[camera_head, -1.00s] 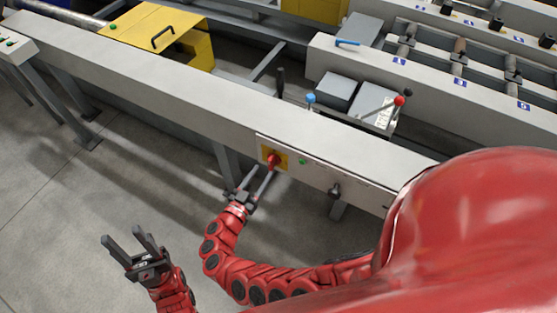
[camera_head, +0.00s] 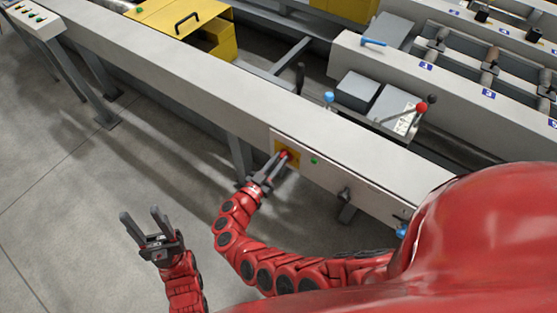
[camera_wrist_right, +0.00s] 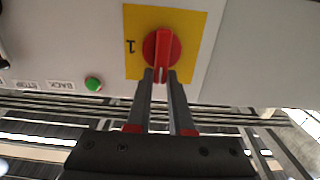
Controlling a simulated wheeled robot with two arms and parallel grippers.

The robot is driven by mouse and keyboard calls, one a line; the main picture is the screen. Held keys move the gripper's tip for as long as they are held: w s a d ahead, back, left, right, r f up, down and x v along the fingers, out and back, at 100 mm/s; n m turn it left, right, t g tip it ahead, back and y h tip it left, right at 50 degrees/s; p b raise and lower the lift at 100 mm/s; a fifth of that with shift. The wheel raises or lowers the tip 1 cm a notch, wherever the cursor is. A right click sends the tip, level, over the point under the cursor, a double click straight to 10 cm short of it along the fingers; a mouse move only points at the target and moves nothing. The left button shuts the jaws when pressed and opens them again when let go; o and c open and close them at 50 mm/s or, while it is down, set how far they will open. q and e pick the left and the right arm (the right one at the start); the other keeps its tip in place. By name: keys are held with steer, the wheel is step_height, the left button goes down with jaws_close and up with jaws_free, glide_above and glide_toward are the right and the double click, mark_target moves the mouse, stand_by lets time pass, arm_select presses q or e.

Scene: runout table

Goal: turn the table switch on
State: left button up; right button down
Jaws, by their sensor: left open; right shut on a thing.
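The table switch is a red rotary knob (camera_wrist_right: 162,50) on a yellow square plate (camera_wrist_right: 190,28), set in the table's side panel. A "1" mark shows on the plate left of the knob in the right wrist view. In the head view the knob (camera_head: 284,154) is partly covered by my right gripper (camera_head: 279,162). In the right wrist view my right gripper (camera_wrist_right: 164,80) has its two fingers close together on the knob's handle, with a narrow gap between them. My left gripper (camera_head: 145,222) is open and empty over the floor at the lower left.
A green button (camera_wrist_right: 93,84) sits beside the plate on the same panel, with "BACK" and "STOP" labels near it. A dark knob (camera_head: 345,196) stands further right. Levers (camera_head: 421,108) rise behind the long beam. The floor at left is clear.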

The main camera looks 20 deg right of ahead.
mark_target(293, 159)
stand_by(0.4)
steer(key=f+m+b, duration=0.1)
steer(key=m+b, duration=0.4)
steer(key=s+d+m+b, duration=0.1)
steer(key=m+b, duration=0.4)
steer(key=s+f+m+b, duration=0.1)
steer(key=m+b, duration=0.4)
steer(key=b, duration=0.1)
steer(key=shift+d+f, duration=0.25)
steer(key=shift+f, duration=0.05)
steer(key=shift+f+m+b, duration=0.1)
steer(key=shift+m+b, duration=1.4)
steer(key=c, duration=0.8)
jaws_free()
steer(key=shift+s, duration=0.1)
